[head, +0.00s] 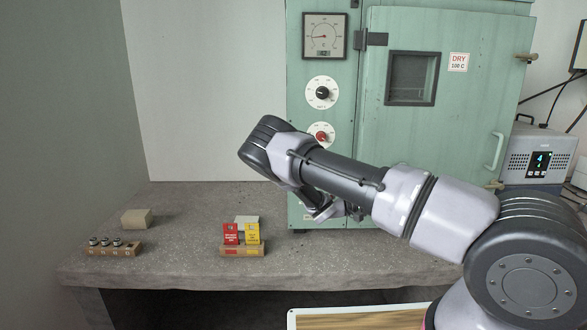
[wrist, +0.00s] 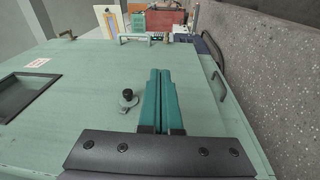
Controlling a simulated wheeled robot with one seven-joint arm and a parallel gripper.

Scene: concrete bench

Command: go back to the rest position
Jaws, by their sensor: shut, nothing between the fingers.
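My arm reaches in from the right of the head view and folds in front of the green oven (head: 455,130). My gripper, small and partly hidden behind my arm in the head view, shows clearly in the wrist view (wrist: 162,73). Its two teal fingers lie together with nothing between them. In the wrist view they stand in front of the green oven door (wrist: 75,120), beside a small metal knob (wrist: 127,98). I cannot tell how far the fingertips are from the door.
The concrete bench (head: 180,260) holds a rack of several vials (head: 112,249), a tan block (head: 136,219) and a wooden holder (head: 242,249) with red and yellow tags. A grey box with a display (head: 538,155) stands right of the oven. The bench's middle front is mostly clear.

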